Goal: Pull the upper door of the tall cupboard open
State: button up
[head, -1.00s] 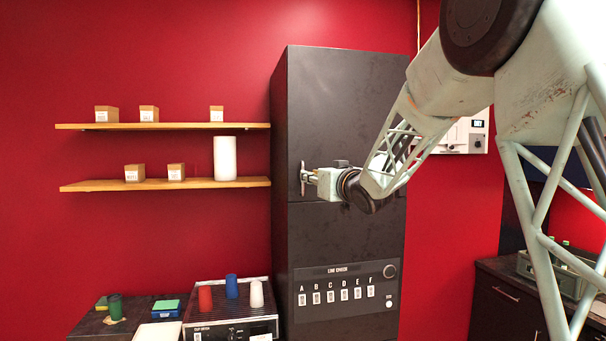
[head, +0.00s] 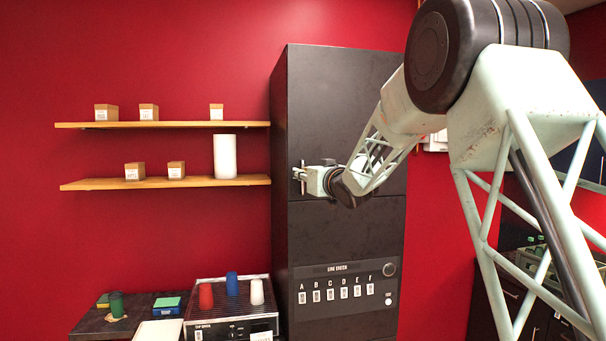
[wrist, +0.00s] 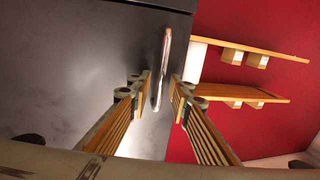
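The tall dark cupboard stands at the centre in the head view, and its upper door (head: 345,105) looks flush with its front. In the wrist view the door (wrist: 75,70) fills the left side. Its upright metal handle (wrist: 163,62) is near the door's edge and runs between my two fingers. My gripper (wrist: 161,80) is open, one finger on each side of the handle, with a gap showing on both sides. In the head view my gripper (head: 299,175) is at the door's left edge and largely hides the handle.
Left of the cupboard, two wooden shelves (head: 160,125) hold small boxes and a white cylinder (head: 225,157). Below is a counter with a cup warmer (head: 232,312) and cups. A switch panel (head: 346,286) is on the cupboard's lower part.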

jog(key=shift+c, duration=0.5)
grip_shut()
jog(key=shift+s, duration=0.15)
